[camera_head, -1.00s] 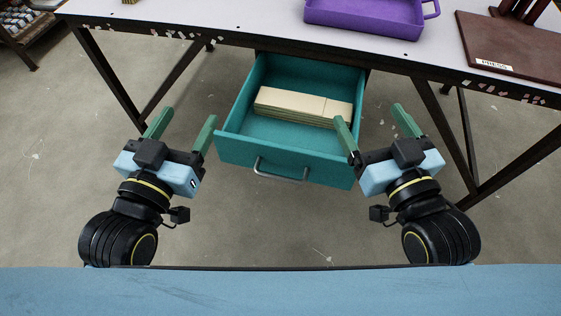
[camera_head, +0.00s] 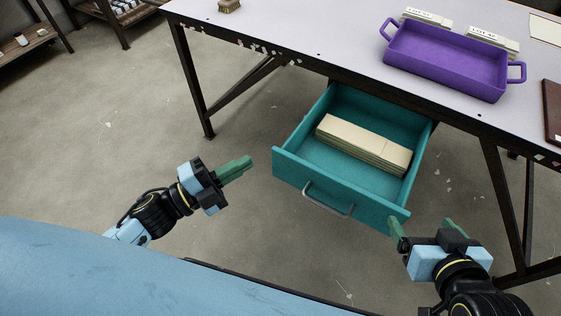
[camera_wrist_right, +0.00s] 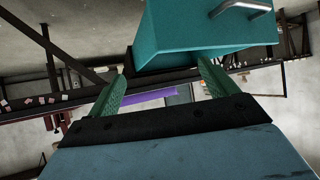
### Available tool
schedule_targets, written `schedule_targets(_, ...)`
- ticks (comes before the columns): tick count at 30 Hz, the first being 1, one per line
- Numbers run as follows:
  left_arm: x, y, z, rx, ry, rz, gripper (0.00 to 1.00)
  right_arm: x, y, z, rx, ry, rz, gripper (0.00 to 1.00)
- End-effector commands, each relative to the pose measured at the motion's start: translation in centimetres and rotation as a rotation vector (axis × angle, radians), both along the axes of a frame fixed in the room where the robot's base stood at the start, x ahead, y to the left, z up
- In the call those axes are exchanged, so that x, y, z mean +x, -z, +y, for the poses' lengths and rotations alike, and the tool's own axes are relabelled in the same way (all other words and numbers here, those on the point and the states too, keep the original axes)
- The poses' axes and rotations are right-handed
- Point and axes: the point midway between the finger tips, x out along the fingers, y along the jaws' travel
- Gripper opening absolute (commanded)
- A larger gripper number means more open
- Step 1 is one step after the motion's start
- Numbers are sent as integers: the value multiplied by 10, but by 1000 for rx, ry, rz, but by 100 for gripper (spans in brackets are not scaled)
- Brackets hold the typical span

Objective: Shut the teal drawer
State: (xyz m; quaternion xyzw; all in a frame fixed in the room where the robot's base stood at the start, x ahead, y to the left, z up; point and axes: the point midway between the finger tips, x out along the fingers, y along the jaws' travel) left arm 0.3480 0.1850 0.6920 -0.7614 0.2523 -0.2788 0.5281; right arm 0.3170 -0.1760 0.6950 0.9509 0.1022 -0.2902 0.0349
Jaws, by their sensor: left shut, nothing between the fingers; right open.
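The teal drawer (camera_head: 330,192) is pulled out from under the table, with a grey bar handle (camera_head: 328,201) on its front. A stack of cream boards (camera_head: 362,145) lies inside it. My left gripper (camera_head: 250,164) is shut and empty, to the left of the drawer front and apart from it. My right gripper (camera_head: 425,226) is open, near the right end of the drawer front. In the right wrist view the drawer (camera_wrist_right: 200,32) shows beyond the open fingers (camera_wrist_right: 160,85), with its handle at the upper right. I cannot tell whether a finger touches it.
The white-topped table (camera_head: 290,35) stands on dark legs (camera_head: 190,85) either side of the drawer. A purple tray (camera_head: 450,62) and labelled packs (camera_head: 490,40) are on top, with a brown board (camera_head: 552,110) at right. The floor left of the drawer is clear.

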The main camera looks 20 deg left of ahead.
Motion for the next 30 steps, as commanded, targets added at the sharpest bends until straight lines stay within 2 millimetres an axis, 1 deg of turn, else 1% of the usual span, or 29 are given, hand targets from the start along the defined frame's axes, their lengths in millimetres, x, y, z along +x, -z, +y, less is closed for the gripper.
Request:
schedule_targets(1,-6,12,8,89,58,-35,0,-5,4,-3,-12,5,45,85)
schedule_targets(3,-16,26,16,184,137,-79,0,-13,12,-7,-26,9,103,85)
schedule_targets(6,-28,41,26,268,218,-115,0,-20,19,-10,-40,14,156,85)
schedule_targets(9,-33,48,30,305,258,-131,0,-22,22,-12,-45,16,176,85)
schedule_targets(11,-33,49,28,312,266,-135,0,-21,21,-11,-43,15,170,85)
schedule_targets(14,-27,49,19,311,266,-137,0,-15,17,-8,-31,11,122,85)
schedule_targets(17,-19,49,4,308,265,-140,0,-5,8,-3,-12,4,44,85)
schedule_targets(21,-4,49,-21,307,264,-140,0,10,-11,6,24,-8,-93,85)
schedule_targets(27,17,48,-59,305,264,-140,0,26,-41,17,78,-24,-292,85)
schedule_targets(30,29,50,-60,309,263,-137,0,31,-57,21,105,-32,-388,85)
